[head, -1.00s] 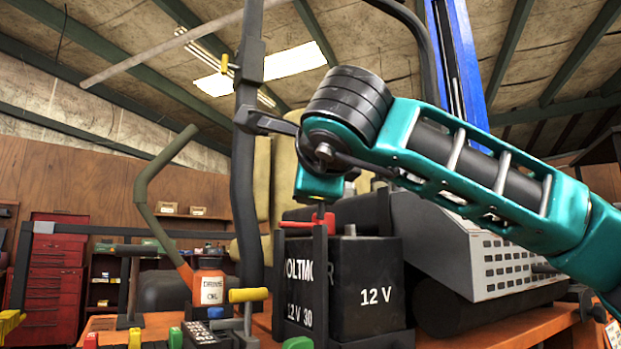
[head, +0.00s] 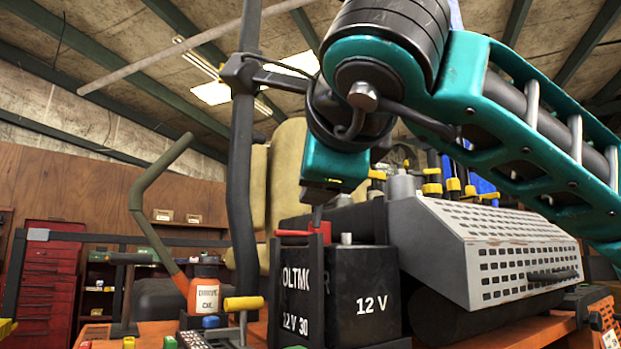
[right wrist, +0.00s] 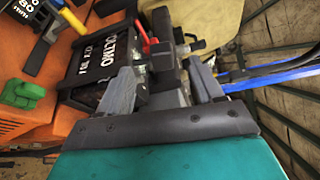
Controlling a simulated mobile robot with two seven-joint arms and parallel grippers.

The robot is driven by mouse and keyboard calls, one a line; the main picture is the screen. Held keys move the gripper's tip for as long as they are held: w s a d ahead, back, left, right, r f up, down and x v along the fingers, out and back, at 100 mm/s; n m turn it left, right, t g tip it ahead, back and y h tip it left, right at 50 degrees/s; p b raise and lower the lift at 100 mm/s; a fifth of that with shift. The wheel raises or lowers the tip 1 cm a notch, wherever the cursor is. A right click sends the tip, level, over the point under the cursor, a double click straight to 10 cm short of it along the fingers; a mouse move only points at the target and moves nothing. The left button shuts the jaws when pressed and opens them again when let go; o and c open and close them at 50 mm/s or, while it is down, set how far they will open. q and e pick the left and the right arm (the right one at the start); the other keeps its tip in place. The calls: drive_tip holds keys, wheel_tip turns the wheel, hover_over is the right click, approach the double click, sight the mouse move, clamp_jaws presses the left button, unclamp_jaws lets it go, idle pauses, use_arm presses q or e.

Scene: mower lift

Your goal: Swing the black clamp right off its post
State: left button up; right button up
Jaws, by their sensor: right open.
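The black battery (head: 365,302), marked 12 V, stands upright on the orange deck. A red clamp (head: 296,234) lies across its top left, and a grey post (head: 346,239) stands up from its top. My right gripper (head: 317,212) points down just above the battery's top, beside the red clamp. In the right wrist view its two grey fingers (right wrist: 165,80) are open. A dark block (right wrist: 160,42) shows between and beyond them, next to the red clamp (right wrist: 145,38); it may be the black clamp, but I cannot tell whether it touches the fingers. My left gripper is out of view.
A dark upright bar (head: 241,180) rises left of the battery. A perforated grey cover (head: 490,250) stands right of it. An orange oil bottle (head: 203,296) and a yellow-handled lever (head: 243,303) are at the left. A green block (right wrist: 22,93) lies near the battery.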

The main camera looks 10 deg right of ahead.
drive_tip(key=shift+s+r, duration=0.1)
drive_tip(key=shift+s, duration=1.7)
